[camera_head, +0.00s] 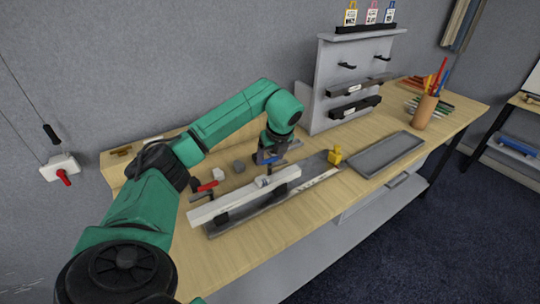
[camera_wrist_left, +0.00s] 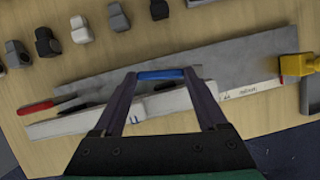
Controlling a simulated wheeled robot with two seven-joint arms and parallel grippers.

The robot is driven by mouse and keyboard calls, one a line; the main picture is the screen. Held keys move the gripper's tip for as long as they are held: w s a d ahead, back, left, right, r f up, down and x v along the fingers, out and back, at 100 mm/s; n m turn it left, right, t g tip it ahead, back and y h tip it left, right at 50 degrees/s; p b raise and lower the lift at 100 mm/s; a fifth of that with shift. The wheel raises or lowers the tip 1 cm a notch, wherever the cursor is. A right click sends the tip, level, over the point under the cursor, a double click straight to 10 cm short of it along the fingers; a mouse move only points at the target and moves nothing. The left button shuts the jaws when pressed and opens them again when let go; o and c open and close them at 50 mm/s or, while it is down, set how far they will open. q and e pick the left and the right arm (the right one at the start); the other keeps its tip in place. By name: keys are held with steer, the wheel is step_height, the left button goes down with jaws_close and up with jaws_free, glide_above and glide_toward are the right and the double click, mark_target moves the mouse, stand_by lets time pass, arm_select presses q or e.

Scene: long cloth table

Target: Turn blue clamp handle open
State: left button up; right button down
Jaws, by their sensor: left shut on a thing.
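The blue clamp handle (camera_wrist_left: 160,75) lies between the fingertips of my left gripper (camera_wrist_left: 161,76) in the left wrist view. The fingers are shut on it, one at each end. In the head view my left gripper (camera_head: 268,158) is over the far side of the white bar (camera_head: 245,195), and the blue handle is mostly hidden there. The red clamp handle (camera_head: 208,186) lies near the bar's left end; it also shows in the left wrist view (camera_wrist_left: 36,108). The bar rests on a grey base plate (camera_wrist_left: 225,62). My right gripper is not in view.
A yellow block (camera_head: 335,156) stands at the plate's right end, beside a grey tray (camera_head: 385,152). Several small grey, black and white blocks lie behind the plate. A grey rack (camera_head: 325,85) and a pen cup (camera_head: 424,112) stand farther right. The table's front strip is clear.

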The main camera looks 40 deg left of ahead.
arm_select(q)
steer(key=shift+w+r+n+g, duration=0.15)
steer(key=shift+n+g, duration=0.15)
steer(key=shift+n, duration=0.8)
steer(key=o, duration=1.3)
steer(key=shift+d+r, duration=0.2)
steer(key=shift+r, duration=0.05)
steer(key=p+v, duration=0.3)
steer(key=v, duration=1.1)
